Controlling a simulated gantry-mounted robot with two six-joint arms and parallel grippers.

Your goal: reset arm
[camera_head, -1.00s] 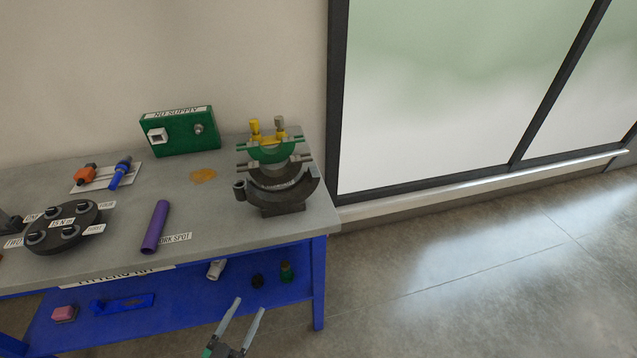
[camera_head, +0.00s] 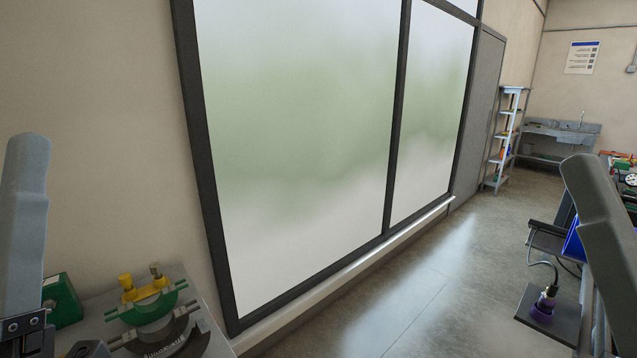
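A grey link of my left arm (camera_head: 25,215) stands upright at the left edge of the head view, partly in front of the bench. A grey link of my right arm (camera_head: 605,225) slants up at the right edge. Neither gripper's fingertips show, so I see nothing held.
The bench corner at lower left holds a green box (camera_head: 62,302) and a clamp fixture (camera_head: 155,310) with yellow and green parts. A large frosted window stands ahead. Open floor (camera_head: 420,280) runs right toward a shelf rack (camera_head: 505,140) and a sink bench. A dark plate with a purple item (camera_head: 543,306) is at lower right.

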